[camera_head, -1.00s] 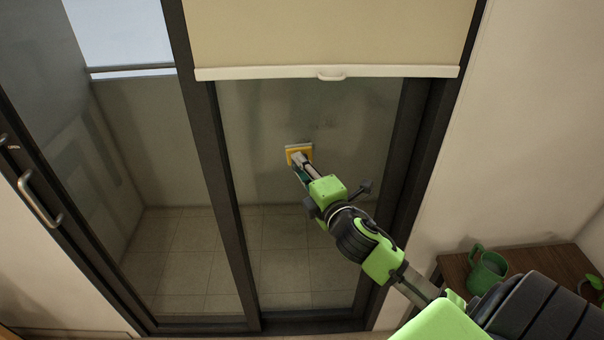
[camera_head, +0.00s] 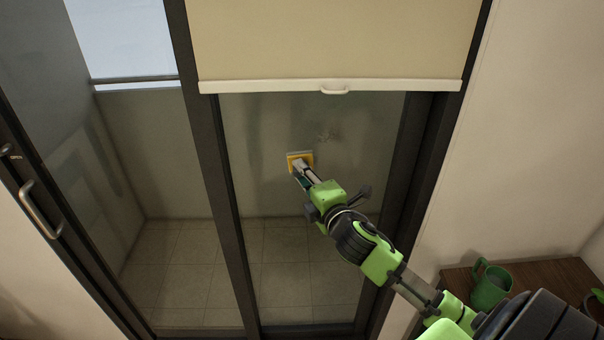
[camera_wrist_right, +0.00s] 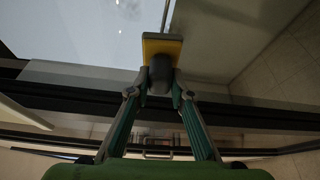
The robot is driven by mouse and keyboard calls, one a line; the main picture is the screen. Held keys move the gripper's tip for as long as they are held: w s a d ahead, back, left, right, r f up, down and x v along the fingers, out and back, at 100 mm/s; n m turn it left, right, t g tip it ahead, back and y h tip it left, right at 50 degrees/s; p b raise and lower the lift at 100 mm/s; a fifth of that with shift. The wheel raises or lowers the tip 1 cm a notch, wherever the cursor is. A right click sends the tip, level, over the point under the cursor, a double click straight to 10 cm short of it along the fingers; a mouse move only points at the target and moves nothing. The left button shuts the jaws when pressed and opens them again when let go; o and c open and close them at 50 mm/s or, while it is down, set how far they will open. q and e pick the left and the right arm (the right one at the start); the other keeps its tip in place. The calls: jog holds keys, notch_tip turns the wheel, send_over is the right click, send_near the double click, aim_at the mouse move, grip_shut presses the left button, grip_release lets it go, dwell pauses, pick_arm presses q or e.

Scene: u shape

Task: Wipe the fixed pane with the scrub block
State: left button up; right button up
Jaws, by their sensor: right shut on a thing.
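The fixed pane (camera_head: 360,190) is the glass panel in the dark frame at the middle of the head view, partly covered at its top by a blind. Faint dark smudges (camera_head: 324,137) show on it, above and right of the block. The scrub block (camera_head: 300,157), yellow with a pale pad, is at the pane; I cannot tell whether it touches the glass. My right gripper (camera_head: 302,170) is shut on the block. In the right wrist view the fingers (camera_wrist_right: 161,85) close on the block's dark grip, with its yellow body (camera_wrist_right: 162,46) beyond. My left gripper is not in view.
A beige blind (camera_head: 330,40) with a white bottom bar (camera_head: 400,86) hangs over the pane's upper part. A sliding door with a handle (camera_head: 40,208) stands at left.

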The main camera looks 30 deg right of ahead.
jog(key=shift+w+d, duration=0.55)
jog(key=shift+w, duration=0.35)
